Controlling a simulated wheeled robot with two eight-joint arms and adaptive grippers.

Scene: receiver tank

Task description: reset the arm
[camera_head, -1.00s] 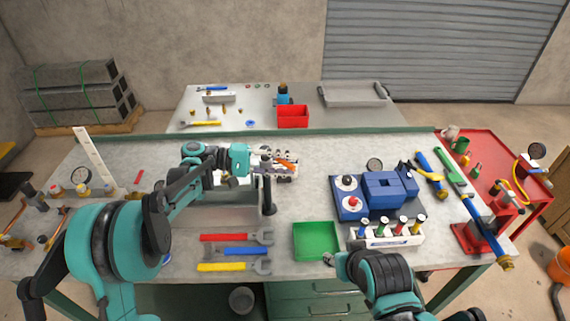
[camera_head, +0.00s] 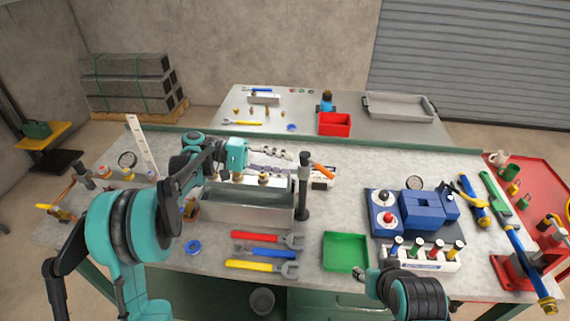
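My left arm reaches in from the left over the grey receiver tank (camera_head: 248,207). My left gripper (camera_head: 282,160) points right above the tank's back side, its two grey fingers apart with nothing seen between them. A black post (camera_head: 304,187) stands at the tank's right end. An orange-handled item (camera_head: 323,171) lies just beyond the fingertips. My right arm shows at the bottom right. My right gripper (camera_head: 361,274) is mostly hidden by its own wrist, near the front edge of the green tray (camera_head: 345,252); its fingers cannot be made out.
A red bin (camera_head: 335,124) stands on the back table.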

